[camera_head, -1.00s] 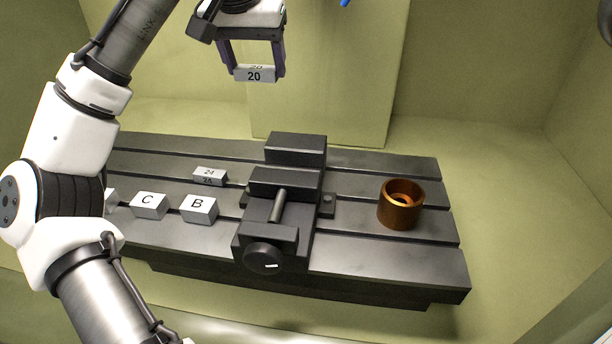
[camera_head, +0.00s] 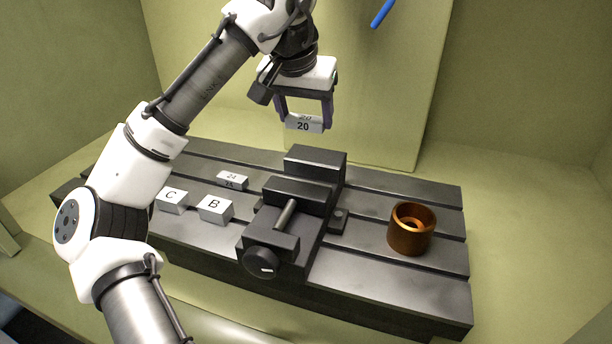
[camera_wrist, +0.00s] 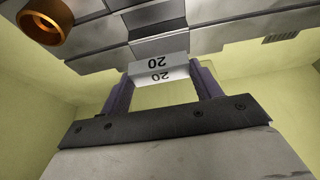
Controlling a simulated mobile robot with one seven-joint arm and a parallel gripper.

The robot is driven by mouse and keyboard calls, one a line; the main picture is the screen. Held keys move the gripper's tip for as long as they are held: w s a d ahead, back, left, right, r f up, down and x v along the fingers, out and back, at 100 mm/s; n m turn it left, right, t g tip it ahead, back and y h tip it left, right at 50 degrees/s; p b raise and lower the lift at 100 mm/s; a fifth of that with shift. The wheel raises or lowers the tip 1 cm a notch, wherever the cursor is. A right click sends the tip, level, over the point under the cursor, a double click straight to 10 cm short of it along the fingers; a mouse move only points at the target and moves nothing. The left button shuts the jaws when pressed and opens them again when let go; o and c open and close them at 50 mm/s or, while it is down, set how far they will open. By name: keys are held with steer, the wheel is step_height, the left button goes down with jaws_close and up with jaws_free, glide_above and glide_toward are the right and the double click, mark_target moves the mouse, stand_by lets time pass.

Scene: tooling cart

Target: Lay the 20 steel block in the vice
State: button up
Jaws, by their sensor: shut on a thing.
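The steel block marked 20 (camera_head: 304,124) is held between the two fingers of my gripper (camera_head: 304,118), which is shut on it. It also shows in the wrist view (camera_wrist: 160,70), its number upside down there. The block hangs in the air above and a little behind the vice. The dark vice (camera_head: 300,190) stands on the slotted table, with a gap between its rear jaw (camera_head: 316,162) and its front jaw (camera_head: 298,192). How wide this gap is I cannot tell. The vice's screw and round knob (camera_head: 262,263) face the front.
Blocks marked B (camera_head: 214,209) and C (camera_head: 172,199) and a small block marked 24 (camera_head: 232,181) lie left of the vice. A copper-coloured ring (camera_head: 411,229) stands to its right. The slotted table (camera_head: 375,285) is bare around the ring. A pale wall rises behind.

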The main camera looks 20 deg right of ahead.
step_height(320, 180, down, 13)
steer(key=shift+f+p, duration=0.1)
steer(key=shift+p, duration=0.25)
steer(key=shift+f, duration=0.15)
steer(key=o, duration=1.2)
steer(key=b+v, duration=0.1)
steer(key=v, duration=1.1)
steer(key=shift+s, duration=0.15)
